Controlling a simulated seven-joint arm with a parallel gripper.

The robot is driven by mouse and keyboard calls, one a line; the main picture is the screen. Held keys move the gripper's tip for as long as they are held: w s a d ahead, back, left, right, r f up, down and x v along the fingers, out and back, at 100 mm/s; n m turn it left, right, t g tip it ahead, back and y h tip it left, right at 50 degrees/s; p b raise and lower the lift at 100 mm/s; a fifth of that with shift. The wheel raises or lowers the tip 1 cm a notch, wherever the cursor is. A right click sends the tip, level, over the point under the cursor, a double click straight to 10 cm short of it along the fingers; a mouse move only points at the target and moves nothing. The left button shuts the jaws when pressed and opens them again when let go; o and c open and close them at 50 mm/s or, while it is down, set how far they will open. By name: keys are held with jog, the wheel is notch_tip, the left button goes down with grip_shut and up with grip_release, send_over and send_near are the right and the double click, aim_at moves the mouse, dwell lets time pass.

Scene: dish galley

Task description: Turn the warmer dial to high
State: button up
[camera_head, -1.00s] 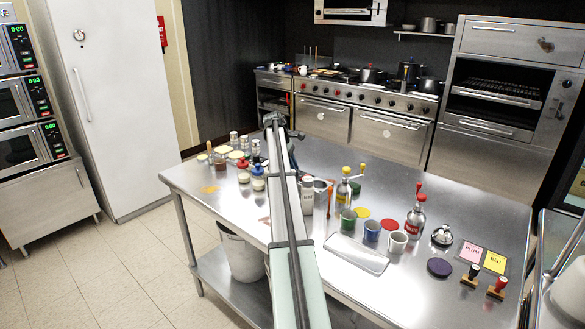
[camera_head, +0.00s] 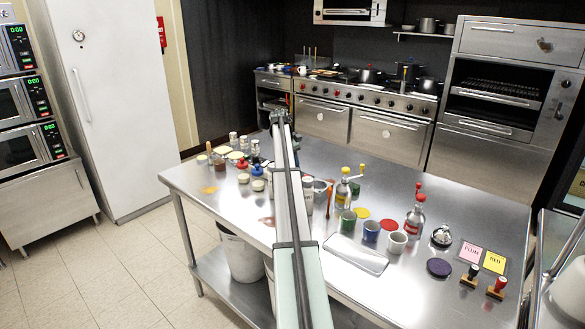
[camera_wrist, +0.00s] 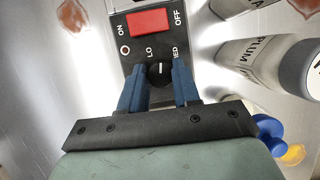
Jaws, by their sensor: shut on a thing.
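The warmer's black control panel (camera_wrist: 136,35) shows in the wrist view, with a red ON/OFF rocker switch (camera_wrist: 149,20) and a small round indicator. Below it, the black dial (camera_wrist: 160,73) lies between the blue fingers of my gripper (camera_wrist: 159,84), which is shut on it. The dial's white mark points up the panel, between the LO label and the partly covered MED label. No high label is visible; the fingers and gripper body cover the panel's lower part. In the head view my arm hides the dial and most of the warmer.
A bottle labelled PLUM (camera_wrist: 258,60) lies close to the right of my gripper in the wrist view. A blue-topped bottle (camera_wrist: 268,130) is at lower right.

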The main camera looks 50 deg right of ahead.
jog(key=shift+f, duration=0.15)
jog(key=o, duration=1)
jog(key=shift+o, duration=0.2)
